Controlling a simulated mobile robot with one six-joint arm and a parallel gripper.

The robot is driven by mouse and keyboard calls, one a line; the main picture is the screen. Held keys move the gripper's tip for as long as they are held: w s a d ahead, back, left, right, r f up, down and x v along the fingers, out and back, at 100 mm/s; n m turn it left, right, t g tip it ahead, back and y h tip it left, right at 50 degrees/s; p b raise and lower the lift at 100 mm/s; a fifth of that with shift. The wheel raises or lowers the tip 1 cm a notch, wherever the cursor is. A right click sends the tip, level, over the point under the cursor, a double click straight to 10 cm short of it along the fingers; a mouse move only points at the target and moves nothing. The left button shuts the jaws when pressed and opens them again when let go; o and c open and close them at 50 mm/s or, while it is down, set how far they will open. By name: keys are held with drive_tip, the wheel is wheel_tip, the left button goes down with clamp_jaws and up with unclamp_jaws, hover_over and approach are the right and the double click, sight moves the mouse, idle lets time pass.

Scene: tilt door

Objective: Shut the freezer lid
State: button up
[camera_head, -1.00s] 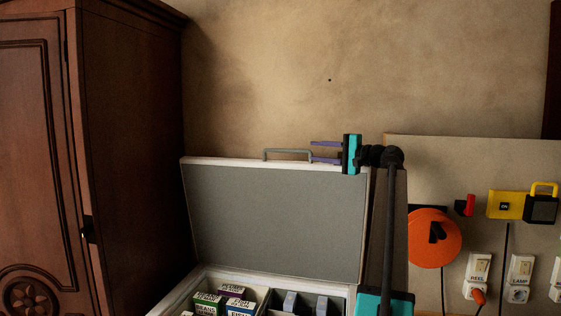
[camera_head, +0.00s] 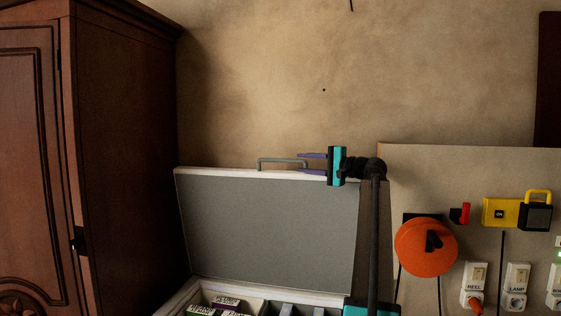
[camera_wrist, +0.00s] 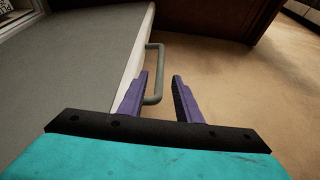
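The freezer lid (camera_head: 268,230) stands raised, leaning back, with its grey inner face towards the head camera and a white rim. A grey handle (camera_head: 281,161) projects from its upper edge. My gripper (camera_head: 299,162) is at the right end of this handle, one finger above and one lower. In the wrist view the lid (camera_wrist: 75,50) is at the left, and the handle bar (camera_wrist: 160,60) runs between the open purple fingers of my gripper (camera_wrist: 160,74), nearer the left finger, which hides part of it. Contact cannot be told.
The freezer holds several labelled boxes (camera_head: 225,302). A dark wooden cabinet (camera_head: 130,150) stands close on the left. At the right a panel (camera_head: 450,165) carries an orange reel (camera_head: 426,247), a yellow lamp (camera_head: 503,210) and sockets. The wall above the lid is clear.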

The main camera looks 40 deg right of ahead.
sight(284, 161)
drive_tip(key=w, duration=0.3)
drive_tip(key=w+a+p, duration=0.1)
drive_tip(key=w, duration=0.3)
drive_tip(key=w+a+p, duration=0.1)
drive_tip(key=w, duration=0.2)
drive_tip(key=shift+w, duration=0.4)
clamp_jaws()
